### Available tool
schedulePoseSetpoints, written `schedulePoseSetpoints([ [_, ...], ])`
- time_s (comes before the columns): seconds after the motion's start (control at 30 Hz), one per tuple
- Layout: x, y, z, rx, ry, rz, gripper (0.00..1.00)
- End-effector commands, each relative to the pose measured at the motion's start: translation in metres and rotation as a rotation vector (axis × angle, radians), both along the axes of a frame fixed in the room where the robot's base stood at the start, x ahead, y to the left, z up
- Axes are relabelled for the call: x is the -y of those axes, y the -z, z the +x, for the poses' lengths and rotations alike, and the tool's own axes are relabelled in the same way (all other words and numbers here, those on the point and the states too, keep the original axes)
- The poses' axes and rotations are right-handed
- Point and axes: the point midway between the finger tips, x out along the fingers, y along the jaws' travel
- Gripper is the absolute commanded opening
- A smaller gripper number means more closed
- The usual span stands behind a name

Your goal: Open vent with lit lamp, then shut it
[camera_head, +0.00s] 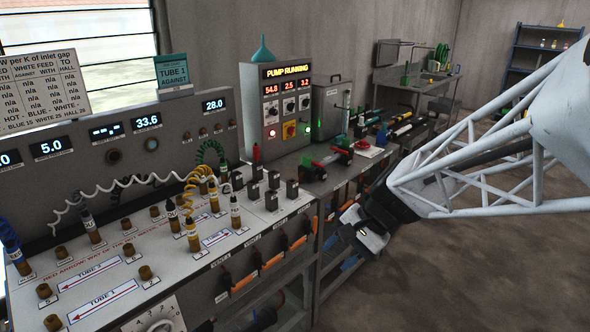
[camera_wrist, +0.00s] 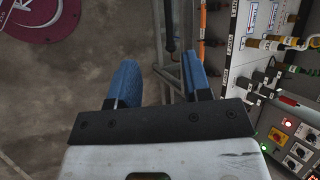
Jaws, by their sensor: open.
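My gripper (camera_head: 364,234) hangs in front of the bench, out over the floor side and apart from it. In the wrist view my gripper (camera_wrist: 161,62) shows two blue fingers spread apart with nothing between them. Several small dark block fittings (camera_head: 271,199) stand on the right part of the bench top. Below them, orange-handled levers (camera_head: 270,261) line the bench front under small labels. No lit lamp shows clearly beside these fittings.
The grey pump box (camera_head: 285,105) reads PUMP RUNNING and has a lit red lamp and a lit green lamp (camera_head: 307,130). Brass and black plugs with coiled cords crowd the white panel (camera_head: 130,262). Open floor (camera_head: 440,270) lies right of the bench.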

Motion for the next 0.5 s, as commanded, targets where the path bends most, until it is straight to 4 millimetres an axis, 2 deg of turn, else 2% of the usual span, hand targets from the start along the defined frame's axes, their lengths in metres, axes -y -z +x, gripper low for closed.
schedulePoseSetpoints([
  [0.23, -0.014, 0.021, 0.059, -0.123, 0.164, 0.195, 0.45],
  [0.5, -0.019, 0.049, 0.125, -0.244, 0.346, 0.403, 0.45],
])
